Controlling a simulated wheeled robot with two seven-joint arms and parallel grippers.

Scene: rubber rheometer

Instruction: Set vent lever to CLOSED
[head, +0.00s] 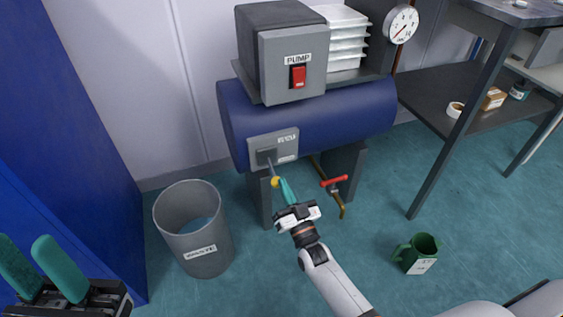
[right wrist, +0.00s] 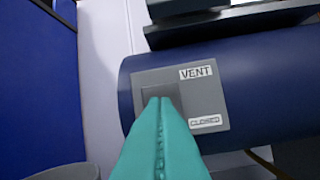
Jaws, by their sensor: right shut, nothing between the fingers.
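The vent plate (head: 286,146) is a grey panel on the front of the blue tank. A thin grey lever (head: 270,168) with a yellow tip (head: 275,182) hangs down from its dark block. My right gripper (head: 284,183) is shut and empty, its teal fingertips just right of the yellow tip; I cannot tell whether they touch. In the right wrist view the shut fingers (right wrist: 161,103) cover the lever and part of the plate (right wrist: 210,98). VENT and CLOSED labels (right wrist: 205,122) show right of them. My left gripper (head: 38,268) is open and empty at lower left.
The blue tank (head: 350,115) carries a pump box (head: 294,65) with a red switch. A red-handled valve (head: 334,181) sits right of the lever. A grey bin (head: 205,255) stands left on the floor, a green mug (head: 423,247) right. A shelf (head: 440,100) is at right.

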